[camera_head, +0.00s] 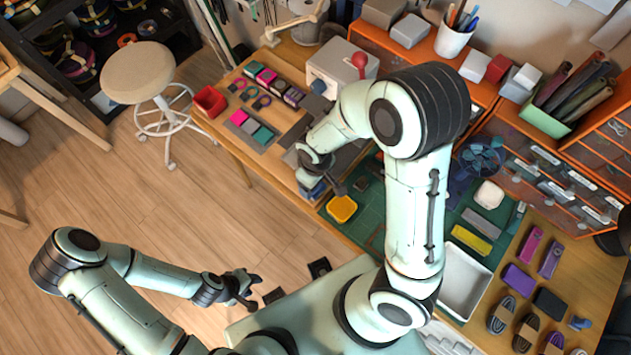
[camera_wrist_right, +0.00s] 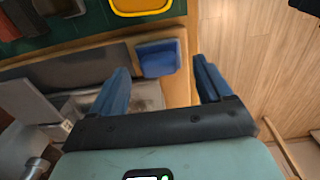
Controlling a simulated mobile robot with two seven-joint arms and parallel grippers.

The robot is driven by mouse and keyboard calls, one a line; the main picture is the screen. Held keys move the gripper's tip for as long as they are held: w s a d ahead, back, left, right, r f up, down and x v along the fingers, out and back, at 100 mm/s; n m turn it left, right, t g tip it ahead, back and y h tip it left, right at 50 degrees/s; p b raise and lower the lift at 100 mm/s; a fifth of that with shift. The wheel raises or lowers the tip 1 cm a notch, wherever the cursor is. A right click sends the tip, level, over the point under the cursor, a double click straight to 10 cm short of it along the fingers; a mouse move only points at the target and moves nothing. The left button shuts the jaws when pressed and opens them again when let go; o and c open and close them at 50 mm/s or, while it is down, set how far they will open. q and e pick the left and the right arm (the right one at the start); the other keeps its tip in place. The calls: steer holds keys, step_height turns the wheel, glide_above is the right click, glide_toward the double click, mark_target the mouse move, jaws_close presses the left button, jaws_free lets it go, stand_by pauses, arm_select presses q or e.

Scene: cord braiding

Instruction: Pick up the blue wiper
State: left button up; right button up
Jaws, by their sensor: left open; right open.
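A blue block (camera_wrist_right: 157,60), which looks like the blue wiper, lies at the table's edge in the right wrist view. My right gripper (camera_wrist_right: 161,67) is open, and the block shows between its two blue fingers without visible contact. In the head view my right arm reaches over the table and its hand hides most of this spot. A bit of blue (camera_head: 313,189) shows below the hand, but I cannot tell whether it is the block or a finger. My left gripper (camera_head: 257,290) is open and empty, low at the left of my base.
A yellow dish (camera_head: 342,208) stands close to the right hand on the green mat (camera_head: 368,212). A grey box with a red knob (camera_head: 330,68) stands behind it. A white tray (camera_head: 462,280) and coiled cords (camera_head: 500,315) lie to the right. Floor is open at left.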

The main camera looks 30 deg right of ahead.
step_height(320, 180, down, 3)
steer(key=shift+w+f, duration=0.1)
steer(key=shift+w, duration=0.05)
steer(key=c, duration=0.8)
arm_select(q)
steer(key=shift+s+f, duration=0.1)
steer(key=shift+f, duration=0.05)
steer(key=shift+w+r+p, duration=1.35)
steer(key=shift+w+r, duration=0.4)
steer(key=shift+r, duration=0.2)
arm_select(e)
step_height(320, 180, up, 20)
